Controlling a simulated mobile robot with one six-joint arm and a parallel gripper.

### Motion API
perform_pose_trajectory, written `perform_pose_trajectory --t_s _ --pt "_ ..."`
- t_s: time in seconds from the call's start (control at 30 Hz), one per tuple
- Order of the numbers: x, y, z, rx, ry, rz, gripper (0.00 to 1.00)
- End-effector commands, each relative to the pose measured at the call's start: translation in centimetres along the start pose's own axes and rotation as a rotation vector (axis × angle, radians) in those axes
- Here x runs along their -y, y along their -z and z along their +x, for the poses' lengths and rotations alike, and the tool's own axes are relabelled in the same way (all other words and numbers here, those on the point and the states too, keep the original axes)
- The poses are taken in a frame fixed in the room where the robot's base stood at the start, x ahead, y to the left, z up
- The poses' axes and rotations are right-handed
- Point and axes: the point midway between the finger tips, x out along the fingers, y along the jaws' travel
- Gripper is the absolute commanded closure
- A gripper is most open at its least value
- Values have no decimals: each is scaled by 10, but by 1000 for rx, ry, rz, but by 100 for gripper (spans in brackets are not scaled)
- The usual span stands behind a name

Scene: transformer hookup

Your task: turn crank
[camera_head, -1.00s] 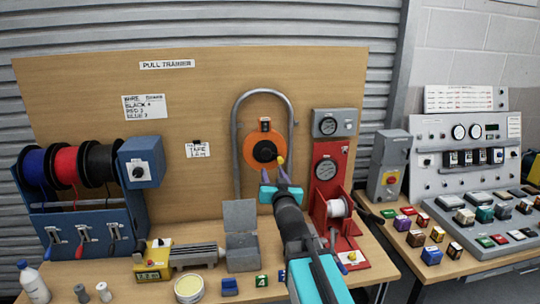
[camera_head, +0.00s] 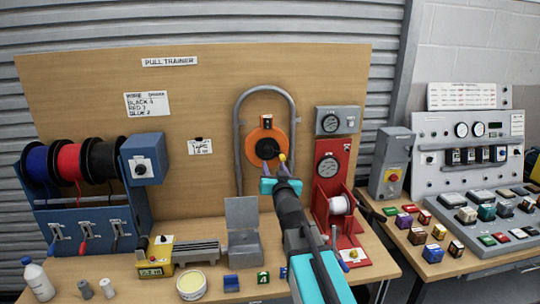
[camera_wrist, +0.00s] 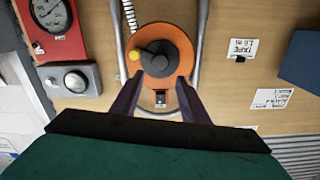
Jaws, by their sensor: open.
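The crank is an orange disc (camera_head: 256,148) on the wooden board, with a dark hub and a yellow knob (camera_head: 282,157). In the wrist view the orange disc (camera_wrist: 176,44) is at the top centre, and the yellow knob (camera_wrist: 134,54) sits on its left side, joined to the dark hub (camera_wrist: 158,60). My gripper (camera_head: 273,165) is open in front of the disc's lower part. In the wrist view my gripper's two fingers (camera_wrist: 160,88) are spread on either side of the disc's lower edge, with nothing between them but the disc and board behind.
A grey bent pipe (camera_head: 238,120) arches around the disc. A red unit with a gauge (camera_head: 329,168) and white spool stands close to the right. A grey open box (camera_head: 243,246) sits below, and wire spools (camera_head: 100,162) stand at the left.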

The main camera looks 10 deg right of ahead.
Motion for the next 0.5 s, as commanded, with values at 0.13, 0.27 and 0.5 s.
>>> perform_pose_trajectory --t_s 0.13,0.27,0.5 --pt "0 1 16 0 -1 -1 59" --pt "0 1 27 0 -1 0 59" --pt "-1 1 47 0 -1 0 59"
